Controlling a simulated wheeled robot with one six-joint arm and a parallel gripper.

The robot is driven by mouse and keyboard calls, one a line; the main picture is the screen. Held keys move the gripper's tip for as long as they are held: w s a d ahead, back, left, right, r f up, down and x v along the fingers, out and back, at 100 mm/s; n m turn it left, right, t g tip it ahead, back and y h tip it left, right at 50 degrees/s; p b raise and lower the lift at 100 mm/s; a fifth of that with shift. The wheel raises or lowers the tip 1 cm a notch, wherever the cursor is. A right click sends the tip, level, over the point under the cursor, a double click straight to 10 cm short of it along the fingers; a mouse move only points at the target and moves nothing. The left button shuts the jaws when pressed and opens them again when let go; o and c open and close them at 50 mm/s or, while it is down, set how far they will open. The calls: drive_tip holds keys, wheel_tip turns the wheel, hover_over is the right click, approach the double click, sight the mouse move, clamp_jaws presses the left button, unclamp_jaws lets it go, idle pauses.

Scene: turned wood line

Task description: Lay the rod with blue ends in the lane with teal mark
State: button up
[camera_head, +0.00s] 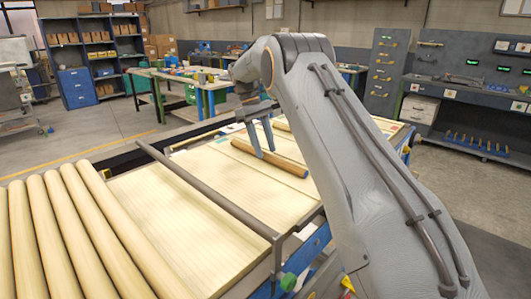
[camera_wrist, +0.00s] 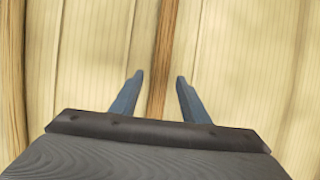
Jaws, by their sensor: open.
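In the wrist view, the rod (camera_wrist: 166,45) runs between the two open fingers (camera_wrist: 158,78), with a gap on each side. Its ends are out of that view. Pale lanes divided by thin lines show there too. I cannot make out a teal mark in either view.
A dark rail (camera_head: 205,188) crosses above the table. Several thick pale rollers (camera_head: 60,235) lie at the left. Another brown strip (camera_wrist: 13,75) runs along the left of the wrist view. A workbench (camera_head: 205,85) and shelves (camera_head: 95,55) stand behind, beyond open floor.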

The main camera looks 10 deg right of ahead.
drive_tip(key=shift+b+v, duration=0.95)
drive_tip(key=shift+v, duration=2)
